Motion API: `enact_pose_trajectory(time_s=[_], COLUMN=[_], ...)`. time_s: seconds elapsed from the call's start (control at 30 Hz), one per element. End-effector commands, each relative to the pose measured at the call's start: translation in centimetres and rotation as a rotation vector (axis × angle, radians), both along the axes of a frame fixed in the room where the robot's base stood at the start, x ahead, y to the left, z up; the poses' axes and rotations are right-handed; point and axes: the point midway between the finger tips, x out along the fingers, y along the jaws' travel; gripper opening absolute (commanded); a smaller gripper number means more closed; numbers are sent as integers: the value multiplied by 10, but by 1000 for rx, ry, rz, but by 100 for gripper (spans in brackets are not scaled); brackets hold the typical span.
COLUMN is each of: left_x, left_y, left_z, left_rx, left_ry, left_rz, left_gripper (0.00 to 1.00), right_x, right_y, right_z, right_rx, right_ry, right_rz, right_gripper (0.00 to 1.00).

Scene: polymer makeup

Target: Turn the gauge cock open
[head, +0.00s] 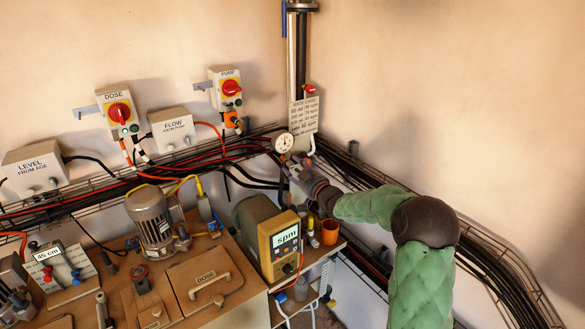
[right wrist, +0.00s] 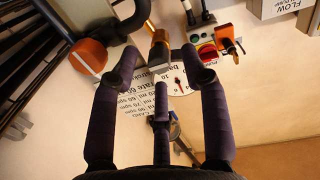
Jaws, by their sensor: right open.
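The round white gauge (head: 284,142) is on the back wall near the corner, below a printed sign (head: 303,113). In the right wrist view the gauge dial (right wrist: 180,79) shows upside down, partly behind my fingers. A brass fitting with a grey end (right wrist: 159,48) lies between the fingertips in that picture; I cannot tell if it is the gauge cock or if a finger touches it. My right gripper (head: 291,164) is open just below the gauge, and its spread dark fingers also show in the right wrist view (right wrist: 162,72). My left gripper is out of view.
A vertical pipe (head: 298,50) with a red-handled valve (head: 309,89) rises above the sign. Cable trays (head: 350,165) run along both walls. PUMP (head: 226,90) and DOSE (head: 118,112) switches are left.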

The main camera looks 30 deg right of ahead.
Motion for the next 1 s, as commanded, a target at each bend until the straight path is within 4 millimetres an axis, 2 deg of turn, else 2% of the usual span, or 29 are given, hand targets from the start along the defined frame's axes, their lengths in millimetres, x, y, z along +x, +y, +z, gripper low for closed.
enact_pose_trajectory(time_s=[0.2,0.5,0.57,0.67,0.7,1.0], left_x=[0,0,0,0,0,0], left_y=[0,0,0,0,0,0], left_z=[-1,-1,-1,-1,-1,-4], left_rx=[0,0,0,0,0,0], left_ry=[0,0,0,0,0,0], left_rz=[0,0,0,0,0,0], left_gripper=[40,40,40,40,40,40], right_x=[15,17,16,16,16,16], right_y=[0,0,0,0,0,0], right_z=[0,0,0,0,0,0], right_rx=[-1,0,0,0,0,-13], right_ry=[0,1,1,1,1,-2], right_rz=[-1,0,0,0,0,-1], right_gripper=[46,46,32,3,0,0])
